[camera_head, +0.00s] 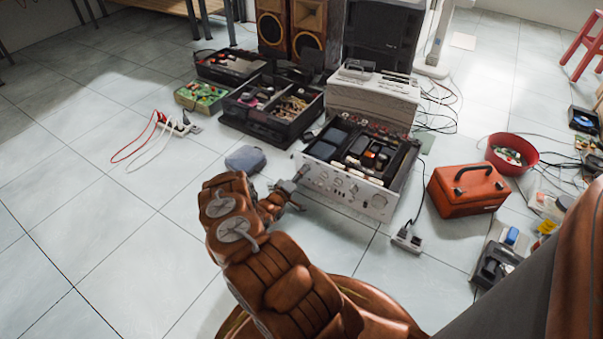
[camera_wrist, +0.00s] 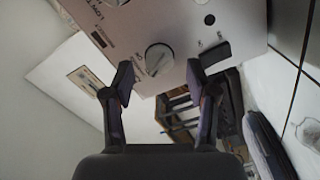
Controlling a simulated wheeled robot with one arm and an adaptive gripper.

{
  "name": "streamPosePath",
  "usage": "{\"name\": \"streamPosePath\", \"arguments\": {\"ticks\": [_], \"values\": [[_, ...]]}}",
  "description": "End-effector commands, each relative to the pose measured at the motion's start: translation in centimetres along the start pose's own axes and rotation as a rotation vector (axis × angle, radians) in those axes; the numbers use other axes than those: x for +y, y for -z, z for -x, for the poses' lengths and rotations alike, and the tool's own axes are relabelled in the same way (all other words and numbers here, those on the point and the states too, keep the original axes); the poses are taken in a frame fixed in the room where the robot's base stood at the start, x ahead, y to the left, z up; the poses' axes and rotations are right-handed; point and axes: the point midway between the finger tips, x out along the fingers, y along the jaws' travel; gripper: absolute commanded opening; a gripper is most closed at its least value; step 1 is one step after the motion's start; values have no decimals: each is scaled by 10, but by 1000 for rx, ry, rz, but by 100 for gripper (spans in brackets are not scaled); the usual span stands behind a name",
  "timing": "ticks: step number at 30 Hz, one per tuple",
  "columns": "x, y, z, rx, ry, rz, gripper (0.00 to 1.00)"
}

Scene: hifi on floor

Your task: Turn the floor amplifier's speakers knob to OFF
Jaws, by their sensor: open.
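The floor amplifier (camera_head: 372,198) is a silver unit with an open top and a front panel of knobs, standing on the tiled floor. My gripper (camera_head: 298,186) is at the left end of that panel. In the wrist view, a round silver knob (camera_wrist: 159,58) on the panel (camera_wrist: 140,25) lies between and just beyond the open fingertips of my gripper (camera_wrist: 160,75). The fingers appear apart from the knob, one on each side. A black switch (camera_wrist: 215,54) sits to its right. The lettering by the knob is too small to read, so its setting cannot be told.
A red toolbox (camera_head: 466,190) and a power strip (camera_head: 407,239) stand right of the amplifier. A grey-blue case (camera_head: 245,159) lies on the floor to its left. Black trays (camera_head: 271,108) of parts stand behind. The floor at left is mostly clear.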

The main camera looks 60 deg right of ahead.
Motion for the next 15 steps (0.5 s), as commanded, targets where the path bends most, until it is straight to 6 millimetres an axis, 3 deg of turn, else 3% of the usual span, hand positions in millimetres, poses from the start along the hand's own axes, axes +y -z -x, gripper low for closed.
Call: {"name": "streamPosePath", "arguments": {"ticks": [15], "values": [[0, 1, 91, 3, 0, 1, 58]]}}
